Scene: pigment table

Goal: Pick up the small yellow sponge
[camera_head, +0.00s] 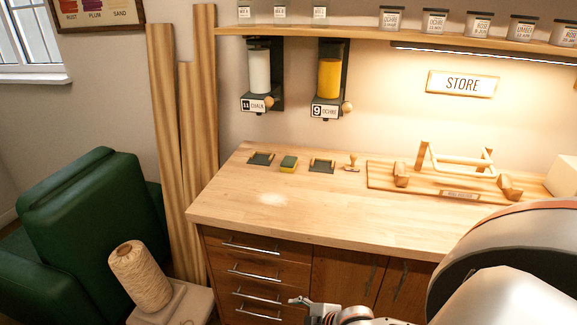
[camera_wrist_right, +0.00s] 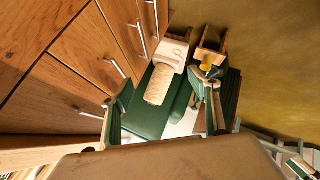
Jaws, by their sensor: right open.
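The small yellow sponge (camera_head: 288,166) has a green top layer. It lies on the wooden worktop (camera_head: 330,205) near its back edge in the head view, between two small dark trays. My right gripper (camera_head: 301,303) is at the bottom of the head view, in front of the cabinet and below the worktop. It is open, partly cut off by the frame edge and well apart from the sponge. The right wrist view shows drawers and the floor area, not the sponge. My left gripper is not in view.
Dark trays (camera_head: 261,158) (camera_head: 321,166), a wooden stamp (camera_head: 352,163) and a wooden rack (camera_head: 440,180) stand on the worktop. Dispensers (camera_head: 259,75) (camera_head: 329,78) hang above. A pale powder patch (camera_head: 272,198) lies before the sponge. A twine spool (camera_head: 140,277) stands left of the drawers.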

